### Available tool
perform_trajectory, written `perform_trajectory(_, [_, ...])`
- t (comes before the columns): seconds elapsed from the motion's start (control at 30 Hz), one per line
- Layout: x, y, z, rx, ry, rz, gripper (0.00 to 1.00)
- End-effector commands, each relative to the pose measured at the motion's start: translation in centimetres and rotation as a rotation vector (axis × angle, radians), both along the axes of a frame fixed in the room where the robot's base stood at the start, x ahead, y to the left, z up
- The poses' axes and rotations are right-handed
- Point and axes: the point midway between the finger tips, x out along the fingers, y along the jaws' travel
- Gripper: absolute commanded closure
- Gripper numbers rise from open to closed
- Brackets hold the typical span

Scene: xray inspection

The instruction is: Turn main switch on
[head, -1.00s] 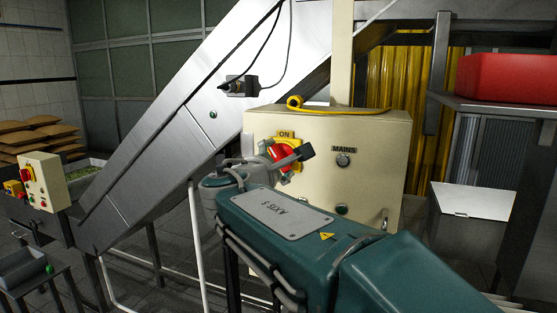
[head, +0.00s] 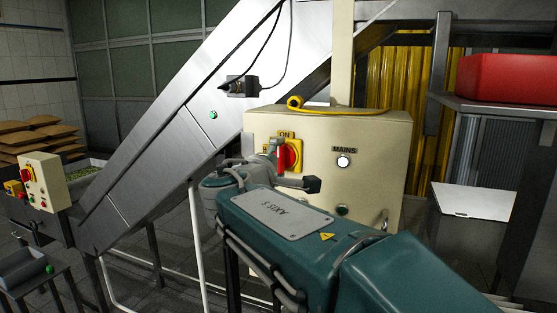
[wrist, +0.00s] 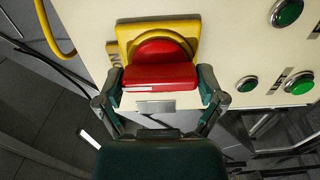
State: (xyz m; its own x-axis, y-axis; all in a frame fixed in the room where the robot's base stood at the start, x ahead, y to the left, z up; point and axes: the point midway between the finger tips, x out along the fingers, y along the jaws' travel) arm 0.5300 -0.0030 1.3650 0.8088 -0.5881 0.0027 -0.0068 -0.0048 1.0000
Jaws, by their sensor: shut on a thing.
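The main switch (head: 289,155) is a red rotary handle on a yellow plate, on the front of the cream control box (head: 385,135). Its handle stands upright in the head view, under the "ON" label. In the wrist view the red handle (wrist: 160,76) lies across between the two fingers of my gripper (wrist: 160,90). My gripper (head: 292,166) is shut on the handle, one finger at each end. In the head view the fingers and wrist partly cover the switch and its plate. The MAINS lamp (head: 343,161) on the box glows white.
A yellow cable (head: 310,107) lies on top of the box. Green buttons (wrist: 287,13) sit on its panel beside the switch. A steel conveyor (head: 175,140) slopes behind at left. A red crate (head: 508,78) stands on a shelf at right.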

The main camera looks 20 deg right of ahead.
Motion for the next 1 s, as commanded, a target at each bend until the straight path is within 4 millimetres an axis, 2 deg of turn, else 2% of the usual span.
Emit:
perform_trajectory(0.4, [0.1, 0.0, -0.5, 0.01, 0.005, 0.0, 0.59])
perform_trajectory(0.43, [0.1, 0.0, -0.5, 0.01, 0.005, 0.0, 0.03])
perform_trajectory(0.47, [0.1, 0.0, -0.5, 0.01, 0.005, 0.0, 0.0])
perform_trajectory(0.8, [-0.1, 0.2, -0.3, 0.008, 0.002, 0.001, 0.0])
perform_trajectory(1.0, [-2.4, 1.9, -0.2, 0.009, 0.0, 0.004, 0.0])
